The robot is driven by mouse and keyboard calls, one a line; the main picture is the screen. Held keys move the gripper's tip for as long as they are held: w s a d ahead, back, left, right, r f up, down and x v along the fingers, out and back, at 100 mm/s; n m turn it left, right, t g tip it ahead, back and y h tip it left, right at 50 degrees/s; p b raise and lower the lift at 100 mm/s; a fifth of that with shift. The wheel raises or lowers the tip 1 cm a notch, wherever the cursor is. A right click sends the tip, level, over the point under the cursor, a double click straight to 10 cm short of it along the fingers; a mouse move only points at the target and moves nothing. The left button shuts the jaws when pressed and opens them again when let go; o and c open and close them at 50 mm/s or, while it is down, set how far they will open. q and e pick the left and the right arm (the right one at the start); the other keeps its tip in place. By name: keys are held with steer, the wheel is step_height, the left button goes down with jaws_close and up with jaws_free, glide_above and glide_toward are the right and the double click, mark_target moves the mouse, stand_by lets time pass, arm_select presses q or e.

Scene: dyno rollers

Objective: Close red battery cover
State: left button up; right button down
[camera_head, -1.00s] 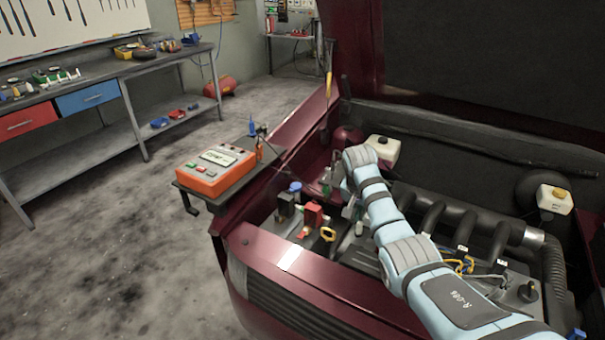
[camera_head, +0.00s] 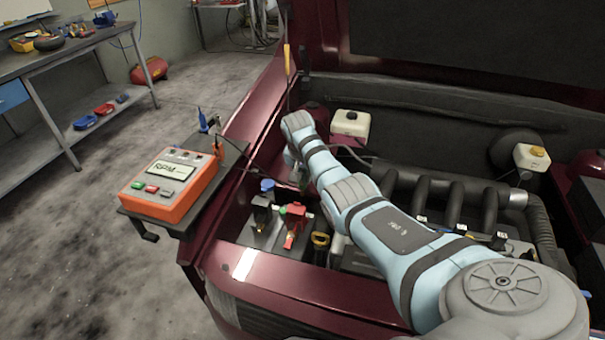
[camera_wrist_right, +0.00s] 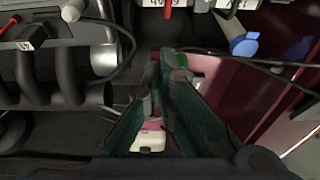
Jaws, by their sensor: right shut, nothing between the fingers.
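The red battery cover (camera_head: 294,212) stands on the battery (camera_head: 262,238) at the front left of the engine bay, beside a black cover (camera_head: 262,208). I cannot tell how far it is tilted open. My right gripper (camera_head: 303,182) is beyond the battery, pointing down and partly hidden by my arm. In the right wrist view its green fingers (camera_wrist_right: 168,58) are shut and empty. A narrow red piece (camera_wrist_right: 168,9) shows at that view's top edge, apart from the fingertips; it may be the cover. My left gripper is out of view.
An orange RPM meter (camera_head: 170,185) sits on a side shelf left of the car. A blue cap (camera_head: 267,185) and a yellow-ringed black cap (camera_head: 320,240) flank the battery. Intake pipes (camera_head: 455,200) and white reservoirs (camera_head: 350,124) fill the bay. The open hood rises behind.

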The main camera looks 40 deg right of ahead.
arm_select(q)
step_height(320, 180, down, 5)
steer(key=b, duration=0.4)
arm_select(e)
step_height(320, 180, down, 6)
steer(key=w, duration=0.2)
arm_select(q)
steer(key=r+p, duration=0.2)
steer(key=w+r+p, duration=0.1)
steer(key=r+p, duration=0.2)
arm_select(e)
steer(key=shift+s+a+r, duration=0.2)
steer(key=shift+s+a, duration=0.35)
steer(key=shift+s, duration=0.05)
steer(key=shift+s+a+r, duration=0.2)
steer(key=shift+s+a, duration=0.3)
steer(key=shift+s, duration=0.05)
